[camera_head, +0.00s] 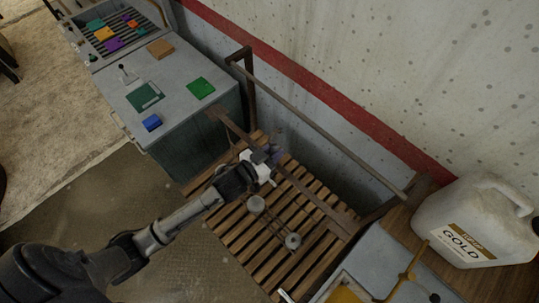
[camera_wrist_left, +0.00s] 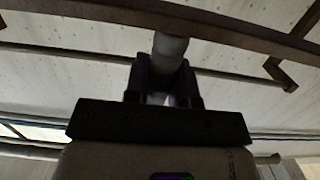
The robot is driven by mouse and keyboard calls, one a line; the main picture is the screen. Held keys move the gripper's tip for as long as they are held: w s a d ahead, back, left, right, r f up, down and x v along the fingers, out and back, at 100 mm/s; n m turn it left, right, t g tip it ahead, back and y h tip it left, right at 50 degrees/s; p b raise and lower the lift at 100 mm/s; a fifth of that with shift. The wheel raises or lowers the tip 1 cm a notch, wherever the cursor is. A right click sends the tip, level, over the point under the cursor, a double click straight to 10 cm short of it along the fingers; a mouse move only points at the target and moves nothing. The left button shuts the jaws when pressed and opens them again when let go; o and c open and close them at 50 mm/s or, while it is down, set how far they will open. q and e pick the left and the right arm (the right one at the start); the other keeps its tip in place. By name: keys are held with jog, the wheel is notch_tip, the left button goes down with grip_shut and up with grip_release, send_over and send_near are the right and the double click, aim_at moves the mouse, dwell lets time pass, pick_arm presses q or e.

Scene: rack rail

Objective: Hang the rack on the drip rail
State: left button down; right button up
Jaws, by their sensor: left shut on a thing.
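My left gripper (camera_head: 268,160) reaches in from the lower left and is over the slatted wooden floor. In the left wrist view its fingers (camera_wrist_left: 165,85) are closed on a pale grey rounded piece (camera_wrist_left: 170,48), close to a brown bar (camera_wrist_left: 215,25). The held thing is mostly hidden by the gripper in the head view. Thin rods with round grey ends (camera_head: 292,240) show just below the gripper; I cannot tell whether they join the held piece. A long brown upper rail (camera_head: 315,122) runs along the wall, and a lower brown bar (camera_head: 305,190) passes beside the gripper. My right gripper is not in view.
A grey cabinet (camera_head: 165,95) with coloured pieces stands at the upper left. A white jug labelled GOLD (camera_head: 475,220) stands at the right on a wooden top. The slatted floor (camera_head: 240,225) lies below, and a red-striped wall (camera_head: 380,140) is behind.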

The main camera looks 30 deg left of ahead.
pick_arm(q)
jog(key=b+x, duration=0.2)
jog(key=x, duration=0.4)
jog(key=shift+r, duration=0.5)
jog(key=shift+w, duration=0.15)
jog(key=shift+w+r, duration=0.15)
jog(key=shift+w+d, duration=0.1)
jog(key=shift+w, duration=0.1)
dwell(0.3)
dwell(0.5)
